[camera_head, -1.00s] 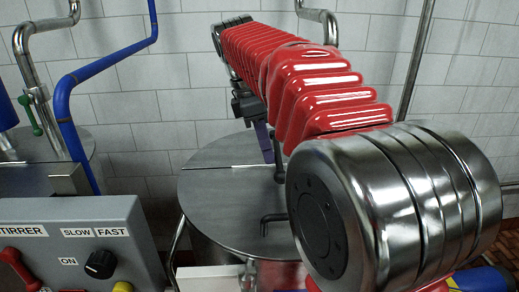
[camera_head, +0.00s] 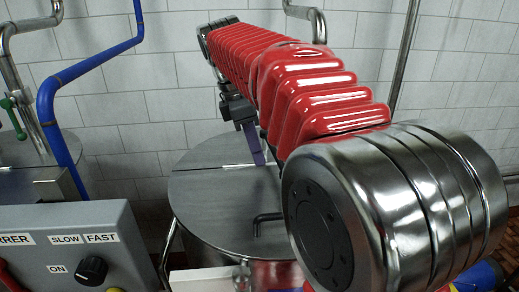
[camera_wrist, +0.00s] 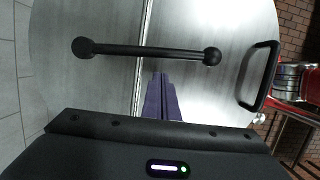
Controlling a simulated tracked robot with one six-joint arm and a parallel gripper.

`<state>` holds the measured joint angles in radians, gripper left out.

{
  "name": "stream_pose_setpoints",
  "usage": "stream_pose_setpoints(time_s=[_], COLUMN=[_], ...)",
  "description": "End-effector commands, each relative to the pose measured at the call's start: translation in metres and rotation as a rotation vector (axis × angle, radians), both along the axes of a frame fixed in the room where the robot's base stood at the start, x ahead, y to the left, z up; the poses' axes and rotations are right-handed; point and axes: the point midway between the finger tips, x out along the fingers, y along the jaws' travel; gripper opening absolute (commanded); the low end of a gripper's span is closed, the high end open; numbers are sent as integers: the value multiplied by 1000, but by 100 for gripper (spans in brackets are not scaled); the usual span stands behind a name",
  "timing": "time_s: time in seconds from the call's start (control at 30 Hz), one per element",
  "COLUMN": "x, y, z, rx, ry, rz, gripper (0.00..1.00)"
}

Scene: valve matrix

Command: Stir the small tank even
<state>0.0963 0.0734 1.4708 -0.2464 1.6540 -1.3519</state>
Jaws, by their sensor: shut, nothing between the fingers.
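The small tank's round steel lid (camera_head: 205,205) is closed, with a straight seam across it, and its top fills the wrist view (camera_wrist: 90,85). A black bar handle (camera_wrist: 148,50) lies across the seam, and a black loop handle (camera_wrist: 262,75) stands near the lid's right edge. My gripper's purple fingers (camera_wrist: 162,97) are together and empty over the lid, just short of the bar handle in that view. In the head view, my gripper (camera_head: 252,147) hangs over the lid's far part. I cannot tell whether it touches. The tank's inside is hidden.
A grey control box (camera_head: 35,225) at lower left has a black knob (camera_head: 92,270) by SLOW, FAST and ON labels. Behind it is another tank (camera_head: 25,148) with a blue pipe (camera_head: 62,150). My red arm hides the lid's right side.

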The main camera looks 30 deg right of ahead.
Motion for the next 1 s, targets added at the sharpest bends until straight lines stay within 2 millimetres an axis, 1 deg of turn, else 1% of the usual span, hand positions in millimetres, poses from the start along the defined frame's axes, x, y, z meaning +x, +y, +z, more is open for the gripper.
stream_pose_setpoints(time_s=[0.1, 0.4, 0.7, 0.8, 1.0], x=[5, 8, 10, 11, 10], y=[19, 28, 36, 38, 39], z=[-5, 40, 76, 85, 92], rx=[1, -1, 0, 0, -1], ry=[2, -2, -1, 0, 1], rz=[3, 0, -2, -2, -3], gripper=[0, 0, 0, 0, 0])
